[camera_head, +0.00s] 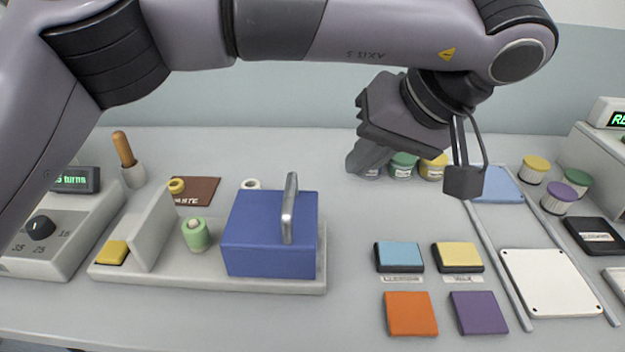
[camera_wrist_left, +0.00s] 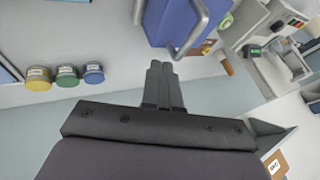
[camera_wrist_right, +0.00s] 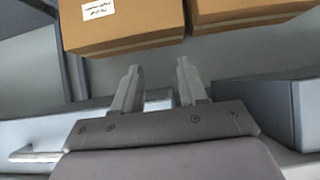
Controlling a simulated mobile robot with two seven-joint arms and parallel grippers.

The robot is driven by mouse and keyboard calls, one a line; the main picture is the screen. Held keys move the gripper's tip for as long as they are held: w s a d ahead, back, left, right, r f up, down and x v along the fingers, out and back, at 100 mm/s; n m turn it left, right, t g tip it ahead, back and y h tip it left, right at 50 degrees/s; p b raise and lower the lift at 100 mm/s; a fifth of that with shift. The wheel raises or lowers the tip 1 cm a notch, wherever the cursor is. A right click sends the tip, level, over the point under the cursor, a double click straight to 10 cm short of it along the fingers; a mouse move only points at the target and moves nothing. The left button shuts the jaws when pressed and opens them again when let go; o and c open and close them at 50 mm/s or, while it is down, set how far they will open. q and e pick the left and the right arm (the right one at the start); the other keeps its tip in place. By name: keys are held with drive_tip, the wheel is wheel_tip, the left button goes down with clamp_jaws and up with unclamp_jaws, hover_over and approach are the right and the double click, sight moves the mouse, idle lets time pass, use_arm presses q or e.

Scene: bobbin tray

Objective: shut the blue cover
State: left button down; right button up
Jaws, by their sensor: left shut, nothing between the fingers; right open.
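The blue cover (camera_head: 268,240) is a box-shaped lid with a grey bar handle (camera_head: 288,208). It sits low on the right part of the pale base (camera_head: 190,281); its hinge and inside are hidden. In the left wrist view the cover (camera_wrist_left: 172,18) and its handle (camera_wrist_left: 197,32) lie just past the fingertips. My left gripper (camera_head: 358,162) is shut and empty, above and behind the table's middle, to the right of the cover and apart from it. Its shut fingers show in the left wrist view (camera_wrist_left: 158,68). My right gripper (camera_wrist_right: 157,72) is open and empty, seen only in its own wrist view.
A green bobbin (camera_head: 196,236) and an upright pale plate (camera_head: 153,230) stand left of the cover on the base. Coloured pads (camera_head: 411,314) lie to the right. Several lidded jars (camera_head: 404,164) stand behind. Cardboard boxes (camera_wrist_right: 120,22) are before my right gripper.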

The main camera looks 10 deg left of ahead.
sight(311, 217)
use_arm(q)
drive_tip(key=a+f, duration=0.4)
drive_tip(key=a+f+p, duration=0.1)
drive_tip(key=a, duration=0.1)
drive_tip(key=shift+w+a+f, duration=0.35)
drive_tip(key=shift+w+f, duration=0.05)
drive_tip(key=shift+a, duration=0.1)
